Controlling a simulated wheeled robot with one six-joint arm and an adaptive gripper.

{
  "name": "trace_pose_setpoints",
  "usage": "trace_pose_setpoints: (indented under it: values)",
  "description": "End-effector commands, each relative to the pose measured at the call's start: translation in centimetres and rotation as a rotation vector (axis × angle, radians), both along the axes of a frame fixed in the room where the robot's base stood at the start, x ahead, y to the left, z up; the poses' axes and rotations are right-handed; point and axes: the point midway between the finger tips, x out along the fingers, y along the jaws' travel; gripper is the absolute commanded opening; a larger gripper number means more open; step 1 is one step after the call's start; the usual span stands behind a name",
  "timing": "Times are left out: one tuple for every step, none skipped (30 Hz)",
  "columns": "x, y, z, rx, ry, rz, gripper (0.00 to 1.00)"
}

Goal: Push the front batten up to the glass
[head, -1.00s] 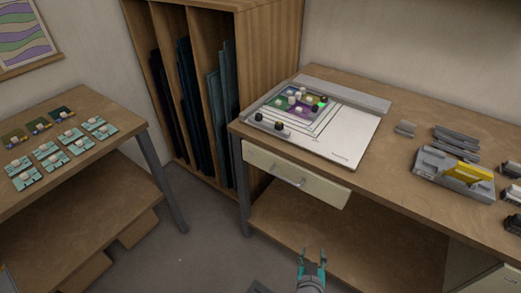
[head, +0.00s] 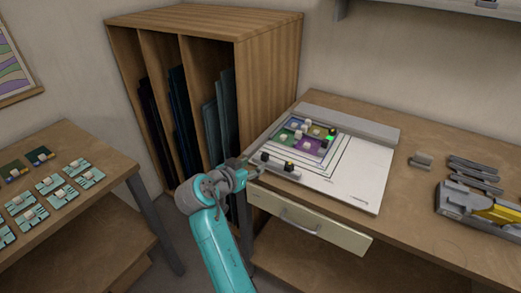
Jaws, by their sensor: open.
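The front batten (head: 279,169) is a short grey bar with dark knobs, lying along the front left edge of the white board (head: 362,175). The glass (head: 302,141) is a panel of green, purple and blue pieces with small pale blocks on it, behind the batten. A strip of white board with drawn lines shows between batten and glass. My gripper (head: 252,173) is open at the batten's left end, over the bench's front left corner. I cannot tell whether it touches the batten. My wrist hides part of the bench corner.
A long grey bar (head: 350,123) runs along the board's back edge. A half-open drawer (head: 309,224) juts out below the board. A wooden rack (head: 268,75) of sheets stands behind left. Grey bars and a grey holder (head: 455,202) with yellow items lie right.

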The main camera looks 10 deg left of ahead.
Motion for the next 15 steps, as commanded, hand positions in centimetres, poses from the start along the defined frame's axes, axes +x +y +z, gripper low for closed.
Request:
trace_pose_setpoints:
  values:
    - [0.1,0.4,0.6,0.006,-0.003,-0.006,0.48]
    - [0.1,0.5,0.8,0.007,-0.004,-0.01,0.48]
    - [0.2,0.5,0.9,0.009,-0.004,-0.014,0.48]
    - [0.3,0.5,1.0,0.009,-0.003,-0.016,0.48]
    - [0.4,0.5,1.0,0.01,-0.004,-0.016,0.48]
    - [0.6,0.4,0.9,0.009,-0.004,-0.017,0.48]
    - [0.9,0.3,0.8,0.009,-0.004,-0.017,0.48]
    - [1.2,0.2,0.6,0.009,-0.004,-0.017,0.48]
    - [1.7,0.0,0.4,0.008,-0.004,-0.018,0.48]
    - [2.1,-0.2,0.2,0.008,-0.003,-0.019,0.48]
    - [2.5,-0.4,0.1,0.008,-0.004,-0.018,0.48]
    - [3.1,-0.6,-0.2,0.007,-0.003,-0.017,0.48]
    - [3.6,-0.8,-0.5,0.007,-0.003,-0.017,0.48]
    - [4.1,-1.0,-0.7,0.007,-0.003,-0.017,0.48]
    - [4.7,-1.2,-1.0,0.009,-0.002,-0.018,0.48]
